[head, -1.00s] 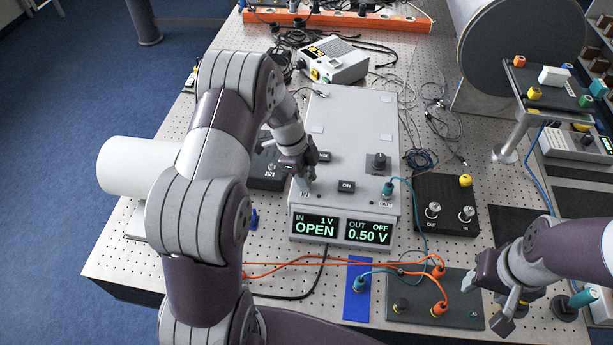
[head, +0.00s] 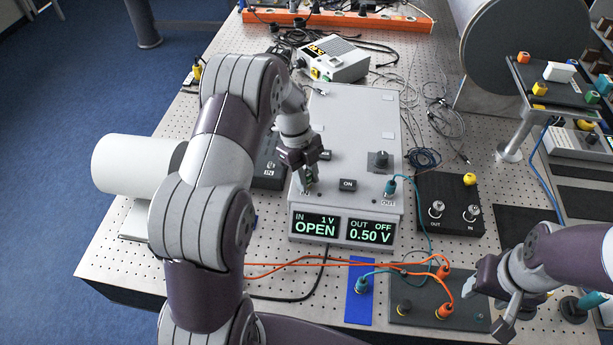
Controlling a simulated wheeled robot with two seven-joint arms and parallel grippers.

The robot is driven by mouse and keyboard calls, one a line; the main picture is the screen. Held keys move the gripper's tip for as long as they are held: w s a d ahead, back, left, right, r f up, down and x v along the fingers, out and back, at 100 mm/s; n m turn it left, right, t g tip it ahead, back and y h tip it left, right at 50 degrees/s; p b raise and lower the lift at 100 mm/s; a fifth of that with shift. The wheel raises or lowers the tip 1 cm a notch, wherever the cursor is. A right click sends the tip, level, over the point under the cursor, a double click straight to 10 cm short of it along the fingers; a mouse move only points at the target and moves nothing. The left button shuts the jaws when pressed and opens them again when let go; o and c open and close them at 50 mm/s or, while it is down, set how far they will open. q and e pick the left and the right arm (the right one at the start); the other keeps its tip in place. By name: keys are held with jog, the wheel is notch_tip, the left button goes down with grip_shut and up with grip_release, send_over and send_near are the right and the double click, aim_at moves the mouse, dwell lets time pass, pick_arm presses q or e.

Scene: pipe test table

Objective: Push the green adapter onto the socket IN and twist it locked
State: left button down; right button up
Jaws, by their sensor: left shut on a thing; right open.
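The grey test box (head: 350,120) stands mid-table, with the socket marked IN at its front left. The socket itself is hidden under my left gripper (head: 308,176). That gripper is shut on the green adapter (head: 309,187), of which only a small part shows between the fingers, right at the IN label. I cannot tell whether the adapter is seated or twisted. My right gripper (head: 488,303) is open and empty, low at the right beside the dark plug plate (head: 415,311).
A teal plug (head: 390,187) with a cable sits in OUT. A black box (head: 450,212) with two metal connectors stands to the right. Orange cables (head: 340,260) cross in front of the box. A blue plate (head: 358,300) holds another teal plug.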

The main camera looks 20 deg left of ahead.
pick_arm(q)
jog(key=m+p, duration=0.2)
jog(key=m, duration=0.1)
jog(key=shift+s+d+r+g+y, duration=0.1)
jog(key=shift+r+g+y, duration=0.2)
jog(key=shift+f+m+p, duration=0.1)
jog(key=shift+m+p, duration=0.4)
jog(key=shift+p, duration=0.05)
jog(key=shift+f, duration=0.15)
jog(key=shift+f+m, duration=0.1)
jog(key=shift+m, duration=0.2)
jog(key=shift+r+m+g+y+p, duration=0.3)
jog(key=shift+m+p, duration=0.3)
jog(key=shift+p, duration=0.15)
jog(key=c, duration=0.8)
grip_release()
jog(key=shift+f+m, duration=0.3)
